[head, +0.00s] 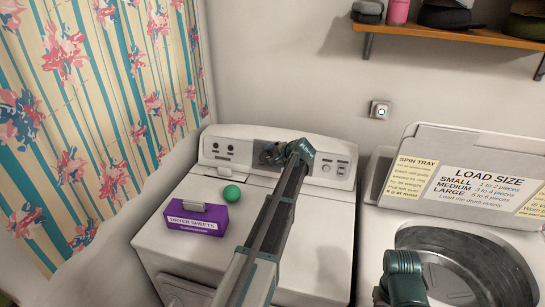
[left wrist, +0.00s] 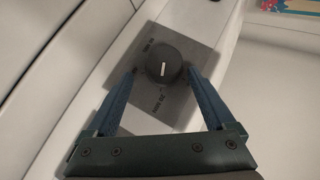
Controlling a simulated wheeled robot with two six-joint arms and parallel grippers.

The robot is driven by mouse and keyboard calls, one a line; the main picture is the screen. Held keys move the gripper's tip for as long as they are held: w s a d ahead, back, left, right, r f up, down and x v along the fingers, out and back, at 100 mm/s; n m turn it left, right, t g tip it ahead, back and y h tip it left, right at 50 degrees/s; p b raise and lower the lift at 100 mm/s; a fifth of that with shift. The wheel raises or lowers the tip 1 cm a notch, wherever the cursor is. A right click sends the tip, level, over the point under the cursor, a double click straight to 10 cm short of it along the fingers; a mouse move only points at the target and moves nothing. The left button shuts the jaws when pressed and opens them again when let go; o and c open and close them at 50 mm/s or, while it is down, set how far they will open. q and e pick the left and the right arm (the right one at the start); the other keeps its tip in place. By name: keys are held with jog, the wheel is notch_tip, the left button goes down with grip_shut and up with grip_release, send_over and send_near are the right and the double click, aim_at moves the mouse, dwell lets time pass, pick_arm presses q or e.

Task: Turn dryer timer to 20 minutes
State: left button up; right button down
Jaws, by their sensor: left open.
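The dryer timer is a dark round knob (left wrist: 161,68) with a white pointer line, on a grey plate (left wrist: 120,75) in the left wrist view. The pointer runs nearly straight up and down in that view. My left gripper (left wrist: 159,77) is open, its two blue fingers on either side of the knob, with visible gaps. In the head view my left gripper (head: 272,154) is at the control panel of the white dryer (head: 330,245) and hides the knob. A teal part of my right arm shows at lower right; its jaws are not clear.
A purple dryer-sheets box (head: 196,218) and a green ball (head: 231,193) are on the dryer top, left of my arm. A washer (head: 385,225) with an open lid stands to the right. A shelf (head: 450,35) hangs above. The dryer top's right side is clear.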

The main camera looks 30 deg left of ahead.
pick_arm(q)
jog(key=p+v, duration=0.6)
jog(key=v, duration=0.7)
jog(key=shift+w+p, duration=0.2)
jog(key=shift+p, duration=0.2)
jog(key=shift+d, duration=0.1)
jog(key=s+d+f+g+h, duration=0.1)
jog(key=s+d+f+h, duration=0.2)
jog(key=s+d, duration=0.7)
jog(key=s+d+f+g+h, duration=0.2)
jog(key=s+d+f, duration=0.1)
jog(key=s+d, duration=0.8)
jog(key=s+d+f+g+h, duration=0.2)
jog(key=s+d+f+h, duration=0.1)
jog(key=s+d, duration=0.8)
jog(key=shift+s+h, duration=0.3)
jog(key=shift+s, duration=0.8)
